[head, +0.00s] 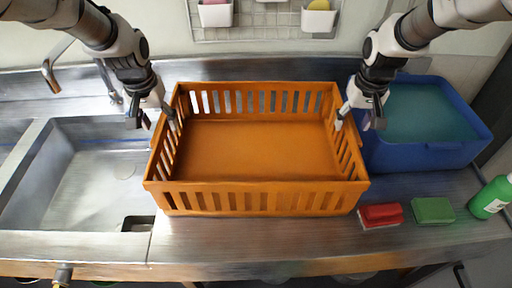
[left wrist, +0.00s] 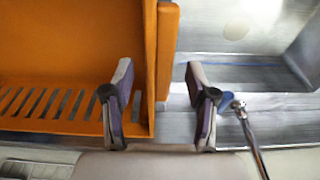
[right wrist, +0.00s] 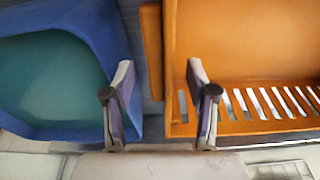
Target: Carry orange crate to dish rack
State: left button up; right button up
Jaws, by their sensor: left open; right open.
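The orange crate (head: 258,197) stands empty and upright on the metal counter, with slatted walls. My left gripper (head: 156,116) is open at the crate's left wall. In the left wrist view, the fingers of my left gripper (left wrist: 160,95) are apart on either side of the crate's wall (left wrist: 166,50). My right gripper (head: 354,116) is open at the crate's right wall. In the right wrist view, the fingers of my right gripper (right wrist: 160,95) are apart, with the crate's wall (right wrist: 153,50) between them. Contact cannot be told. I see no dish rack that I can make out.
A metal sink (head: 85,185) lies left of the crate, with a faucet (head: 50,75) behind it. A blue tub (head: 425,157) stands close on the right. A red sponge (head: 380,215), a green sponge (head: 433,210) and a green bottle (head: 490,198) sit at the front right.

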pick_arm(q)
jog(key=shift+f, duration=0.65)
pick_arm(e)
jog(key=shift+f, duration=0.7)
pick_arm(q)
grip_shut()
pick_arm(e)
grip_shut()
pick_arm(q)
jog(key=shift+r, duration=0.15)
pick_arm(e)
jog(key=shift+r, duration=0.2)
